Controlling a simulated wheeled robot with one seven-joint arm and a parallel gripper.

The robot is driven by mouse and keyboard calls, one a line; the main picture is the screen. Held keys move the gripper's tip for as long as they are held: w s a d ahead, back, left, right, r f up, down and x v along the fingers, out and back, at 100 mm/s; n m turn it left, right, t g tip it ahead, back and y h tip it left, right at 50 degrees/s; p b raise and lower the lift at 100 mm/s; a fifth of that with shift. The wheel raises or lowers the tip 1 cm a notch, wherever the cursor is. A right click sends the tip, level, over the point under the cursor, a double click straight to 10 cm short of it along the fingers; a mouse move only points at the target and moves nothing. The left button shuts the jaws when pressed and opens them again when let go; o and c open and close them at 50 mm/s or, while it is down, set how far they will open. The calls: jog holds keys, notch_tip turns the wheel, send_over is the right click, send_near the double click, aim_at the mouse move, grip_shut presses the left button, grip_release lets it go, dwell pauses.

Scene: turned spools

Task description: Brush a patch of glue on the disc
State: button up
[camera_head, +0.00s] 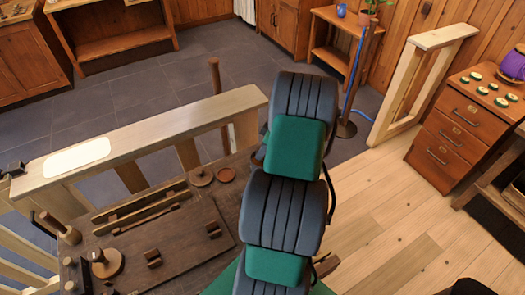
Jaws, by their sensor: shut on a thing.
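A round wooden disc (107,264) with a dark upright piece on it lies at the left front of the dark workbench (190,245). A flat brown disc (201,177) lies at the bench's far side. A small reddish round dish or disc (226,175) is beside it. I cannot tell which of these is the task's disc, and I make out no glue patch or brush. My dark and green arm fills the middle of the view and covers the bench's right part. My gripper is hidden behind it, with whatever it holds.
A pale wooden rail (170,133) with a white patch (77,157) runs behind the bench. Wooden blocks and strips lie on the bench. A drawer cabinet (460,130) with small green-topped rounds stands at right. A pale frame (415,85) stands upright. Plank floor (390,235) is clear.

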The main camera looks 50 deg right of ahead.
jog(key=shift+r+p, duration=1.05)
jog(key=shift+r, duration=1.65)
